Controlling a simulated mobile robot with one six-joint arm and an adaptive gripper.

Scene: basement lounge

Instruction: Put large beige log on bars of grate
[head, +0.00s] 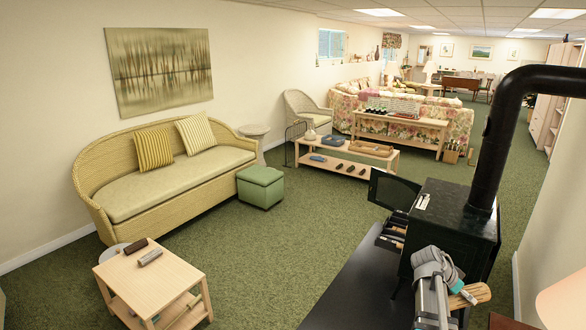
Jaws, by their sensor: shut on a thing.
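My gripper (458,291) is at the lower right, beside the black stove, seen from behind and partly hidden by my own arm. It is shut on a beige log (477,294), whose cut end and brownish side stick out to the right. The log is held in the air in front of the stove's near side. The black stove (458,210) has its door (393,188) swung open to the left. Small beige and reddish pieces show low at the opening. The bars of the grate cannot be made out clearly from here.
A black stovepipe (492,150) rises from the stove and bends right. A dark hearth slab (350,285) lies beneath. A small wooden table (165,278) at lower left carries a dark and a grey cylinder. Green carpet (270,240) between is clear.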

